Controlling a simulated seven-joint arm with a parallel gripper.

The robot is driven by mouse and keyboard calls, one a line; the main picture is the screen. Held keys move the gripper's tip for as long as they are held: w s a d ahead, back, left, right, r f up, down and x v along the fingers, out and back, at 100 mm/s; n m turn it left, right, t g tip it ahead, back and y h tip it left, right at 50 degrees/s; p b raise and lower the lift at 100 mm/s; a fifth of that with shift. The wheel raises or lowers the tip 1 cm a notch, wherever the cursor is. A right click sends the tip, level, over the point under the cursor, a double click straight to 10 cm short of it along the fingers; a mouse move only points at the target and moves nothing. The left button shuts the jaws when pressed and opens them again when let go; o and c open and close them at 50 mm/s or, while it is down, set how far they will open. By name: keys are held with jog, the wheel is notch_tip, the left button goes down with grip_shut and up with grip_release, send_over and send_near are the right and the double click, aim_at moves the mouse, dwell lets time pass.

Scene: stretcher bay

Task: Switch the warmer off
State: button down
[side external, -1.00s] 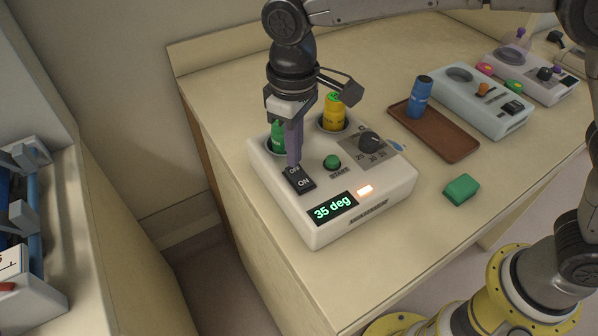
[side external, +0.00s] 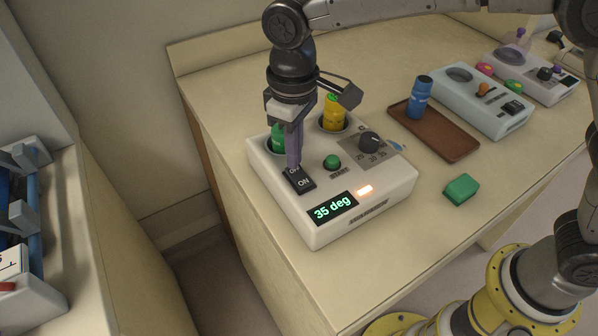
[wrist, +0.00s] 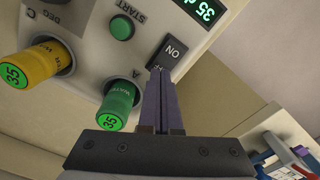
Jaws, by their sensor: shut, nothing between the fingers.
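In the wrist view the fingertips (wrist: 160,70) cover part of the OFF label on the switch (wrist: 171,50). I cannot tell whether they touch or press it.
A green bottle (side external: 277,138) and a yellow bottle (side external: 333,112) stand in the warmer's wells, close to my gripper. A green START button (side external: 332,161) and a dial (side external: 369,142) lie right of the switch. A brown tray (side external: 448,138) with a blue bottle (side external: 419,97) and a green block (side external: 461,189) are farther right.

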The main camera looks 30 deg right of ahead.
jog(key=shift+f, duration=0.7)
dwell(0.3)
jog(key=shift+r, duration=3.55)
